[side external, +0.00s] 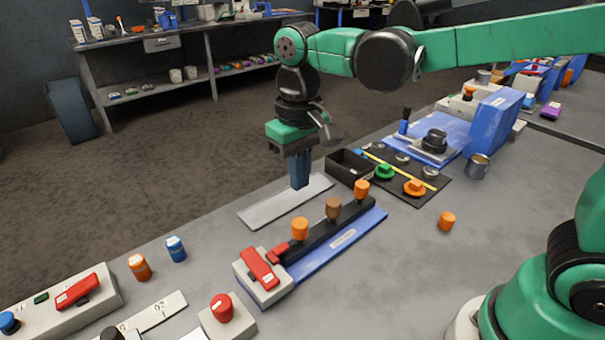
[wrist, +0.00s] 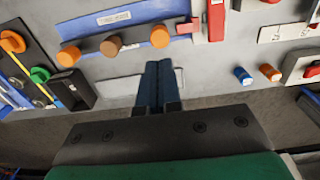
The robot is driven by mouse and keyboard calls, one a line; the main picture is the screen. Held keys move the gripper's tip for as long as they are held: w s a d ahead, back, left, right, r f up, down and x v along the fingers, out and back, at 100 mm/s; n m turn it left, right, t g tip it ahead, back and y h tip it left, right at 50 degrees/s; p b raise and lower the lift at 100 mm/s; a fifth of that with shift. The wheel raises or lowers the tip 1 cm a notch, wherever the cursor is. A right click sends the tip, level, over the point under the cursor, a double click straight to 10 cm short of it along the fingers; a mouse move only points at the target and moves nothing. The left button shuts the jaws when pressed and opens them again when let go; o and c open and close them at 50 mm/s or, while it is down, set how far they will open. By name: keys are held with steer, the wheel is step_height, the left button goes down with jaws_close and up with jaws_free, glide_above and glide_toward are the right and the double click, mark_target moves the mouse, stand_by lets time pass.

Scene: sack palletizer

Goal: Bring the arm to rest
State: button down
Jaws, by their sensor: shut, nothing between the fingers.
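My gripper (side external: 299,184) hangs pointing down over the far edge of the grey bench in the side external view. Its two blue fingers are together with nothing between them. In the wrist view my gripper (wrist: 160,66) shows the fingers closed side by side. In the side external view the fingertips appear in front of or just above a pale flat plate (side external: 262,209); I cannot tell whether they touch it. My green and black arm reaches in from the right.
Near the gripper stands a dark rail with orange and brown knobs (side external: 333,208) on a blue base. A black open box (side external: 348,166) is close on the right. A red switch box (side external: 262,277) and red button (side external: 222,308) are nearer. An orange piece (side external: 447,221) lies on the bench.

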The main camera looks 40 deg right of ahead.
steer(key=s+d+f+t, duration=0.1)
steer(key=s+d+t, duration=0.4)
steer(key=d+t, duration=0.2)
steer(key=shift+s+d, duration=0.15)
steer(key=shift+d, duration=0.35)
